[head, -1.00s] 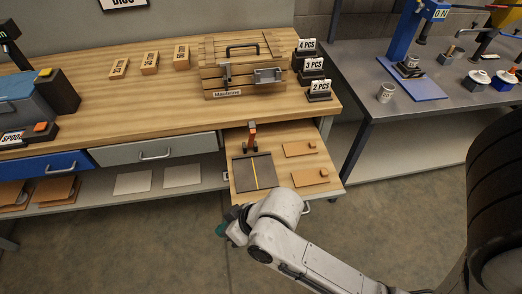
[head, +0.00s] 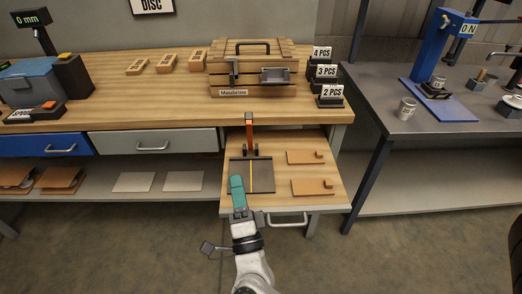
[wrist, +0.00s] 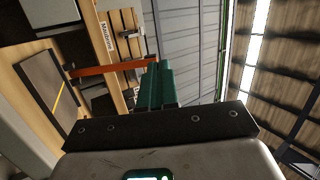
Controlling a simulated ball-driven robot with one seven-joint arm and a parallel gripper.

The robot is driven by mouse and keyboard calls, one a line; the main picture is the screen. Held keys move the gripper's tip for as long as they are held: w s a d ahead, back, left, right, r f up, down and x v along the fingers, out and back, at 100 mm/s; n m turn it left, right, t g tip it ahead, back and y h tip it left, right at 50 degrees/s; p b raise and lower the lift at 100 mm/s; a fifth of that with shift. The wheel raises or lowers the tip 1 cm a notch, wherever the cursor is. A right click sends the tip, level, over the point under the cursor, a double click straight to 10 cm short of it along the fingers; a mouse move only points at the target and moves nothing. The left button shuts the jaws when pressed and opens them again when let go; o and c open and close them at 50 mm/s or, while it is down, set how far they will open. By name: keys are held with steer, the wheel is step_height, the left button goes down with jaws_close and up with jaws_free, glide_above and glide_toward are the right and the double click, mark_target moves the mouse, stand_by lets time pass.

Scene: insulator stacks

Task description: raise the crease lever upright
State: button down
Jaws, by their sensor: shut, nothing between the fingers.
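The crease lever (head: 249,130) is an orange-red bar with a dark end, at the back edge of a dark creasing board (head: 262,174) with a yellow line. In the head view it appears to stand up from a small dark hinge. In the wrist view the lever (wrist: 105,69) runs sideways across the turned picture, its far end close to or behind my fingertips; contact cannot be told. My gripper (head: 236,182) has teal fingers, shut and empty, in front of the board's left part in the head view. The fingers (wrist: 157,72) also show in the wrist view.
The board lies on a pulled-out wooden drawer (head: 284,198) with two brown plates (head: 306,157) on its right. Open floor lies in front.

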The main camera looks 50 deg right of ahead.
step_height(320, 180, down, 2)
steer(key=s+d+m+g+h, duration=0.2)
steer(key=m+g, duration=0.1)
steer(key=m+h+p, duration=0.1)
steer(key=p, duration=0.1)
glide_toward(251, 125)
steer(key=x, duration=0.7)
steer(key=shift+g, duration=0.3)
